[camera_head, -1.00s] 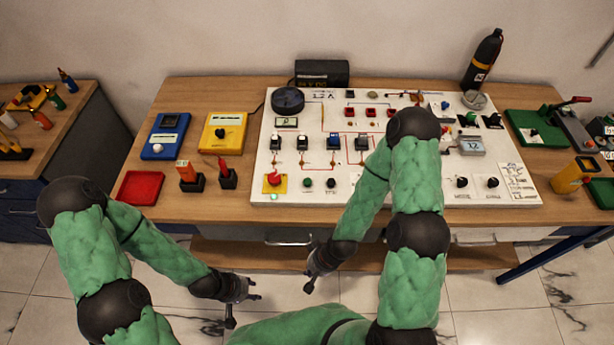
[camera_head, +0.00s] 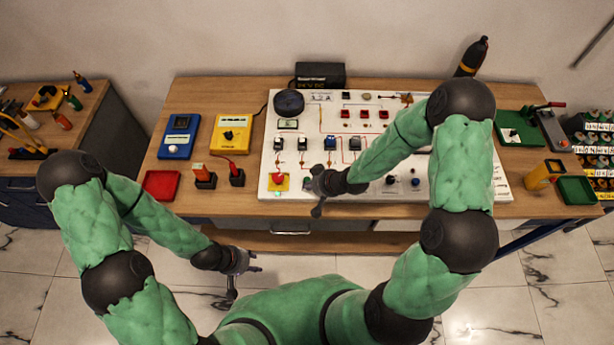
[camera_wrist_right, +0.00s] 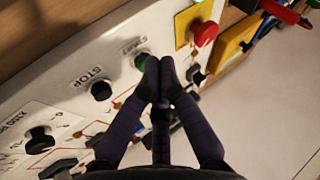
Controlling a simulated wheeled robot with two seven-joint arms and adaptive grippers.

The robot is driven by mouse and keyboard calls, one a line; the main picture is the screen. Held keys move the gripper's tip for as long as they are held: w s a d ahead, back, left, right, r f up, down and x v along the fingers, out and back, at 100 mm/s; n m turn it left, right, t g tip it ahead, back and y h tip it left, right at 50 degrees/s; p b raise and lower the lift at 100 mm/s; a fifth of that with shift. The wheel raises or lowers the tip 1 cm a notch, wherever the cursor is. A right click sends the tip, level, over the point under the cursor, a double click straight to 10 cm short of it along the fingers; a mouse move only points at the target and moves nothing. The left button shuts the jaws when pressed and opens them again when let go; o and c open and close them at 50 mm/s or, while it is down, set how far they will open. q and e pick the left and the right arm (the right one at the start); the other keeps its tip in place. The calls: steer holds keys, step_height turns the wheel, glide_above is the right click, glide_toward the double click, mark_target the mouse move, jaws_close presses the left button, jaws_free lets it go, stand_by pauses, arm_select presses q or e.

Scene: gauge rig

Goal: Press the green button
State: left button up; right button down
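The green button (camera_wrist_right: 141,61) is on the white panel (camera_wrist_right: 60,50), beside the START lettering in the right wrist view. My right gripper (camera_wrist_right: 158,68) is shut, its fingertips together and empty. The tips overlap the lower right edge of the green button in that view; I cannot tell whether they touch it. My left gripper (camera_head: 245,281) is open and empty, low in front of the table.
A red mushroom button (camera_wrist_right: 205,33) on a yellow plate (camera_wrist_right: 184,22) sits close beside the green one. A black STOP button (camera_wrist_right: 101,90) is on the other side. A red tray (camera_head: 162,185) and yellow meter (camera_head: 229,134) stand left of the panel.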

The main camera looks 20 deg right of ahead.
steer(key=w+d+r+n+t, duration=0.1)
steer(key=w+r, duration=0.4)
steer(key=r, duration=0.2)
steer(key=shift+n+t+y+p, duration=0.3)
steer(key=shift+n+t+p, duration=0.05)
steer(key=shift+n+t, duration=0.05)
steer(key=shift+s, duration=0.1)
steer(key=b, duration=0.7)
glide_above(307, 180)
steer(key=f, duration=0.7)
steer(key=shift+s+d+f, duration=0.1)
steer(key=shift+s+d, duration=0.15)
steer(key=shift+s, duration=0.05)
steer(key=shift+f+b, duration=0.4)
steer(key=shift+f, duration=0.35)
steer(key=shift+f, duration=0.15)
steer(key=shift+f, duration=0.25)
